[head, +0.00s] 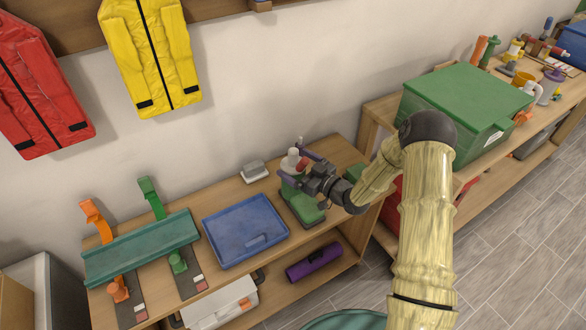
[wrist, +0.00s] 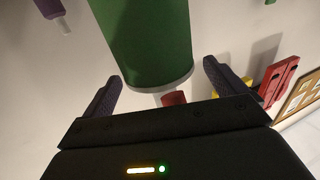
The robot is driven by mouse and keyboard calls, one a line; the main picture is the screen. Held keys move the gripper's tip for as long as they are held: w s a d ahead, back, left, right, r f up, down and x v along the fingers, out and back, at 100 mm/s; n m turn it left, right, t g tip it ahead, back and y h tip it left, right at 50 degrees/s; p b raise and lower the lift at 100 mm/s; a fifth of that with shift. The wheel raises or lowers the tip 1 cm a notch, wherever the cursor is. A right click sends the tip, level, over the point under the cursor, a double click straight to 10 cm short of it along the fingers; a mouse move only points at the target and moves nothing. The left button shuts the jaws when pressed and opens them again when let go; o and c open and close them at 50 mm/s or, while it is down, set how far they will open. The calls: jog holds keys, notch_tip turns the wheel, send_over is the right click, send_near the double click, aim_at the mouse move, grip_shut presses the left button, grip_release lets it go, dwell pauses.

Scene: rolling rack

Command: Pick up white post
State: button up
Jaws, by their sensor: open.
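The white post (head: 290,158) shows in the head view as a short upright white shape at my gripper, behind a green block (head: 302,208) on the low wooden shelf. My gripper (head: 298,167) is open, its dark fingers spread with the post at or between them; I cannot tell if they touch it. In the wrist view, the two fingers of my gripper (wrist: 163,88) stand apart. A large green cylinder (wrist: 145,40) with a pale rim fills the space beyond them. A small white piece and a red piece (wrist: 175,98) show below that rim, partly hidden by my gripper's body.
A blue tray (head: 245,230) and a small grey-white block (head: 254,170) lie left of my gripper. A teal trough (head: 140,250) on orange and green supports stands farther left. A big green box (head: 465,105) is on the right. A purple roll (head: 314,262) lies on the lower shelf.

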jog(key=c, duration=1.2)
jog(key=shift+o, duration=0.2)
notch_tip(320, 180, up, 10)
dwell(0.7)
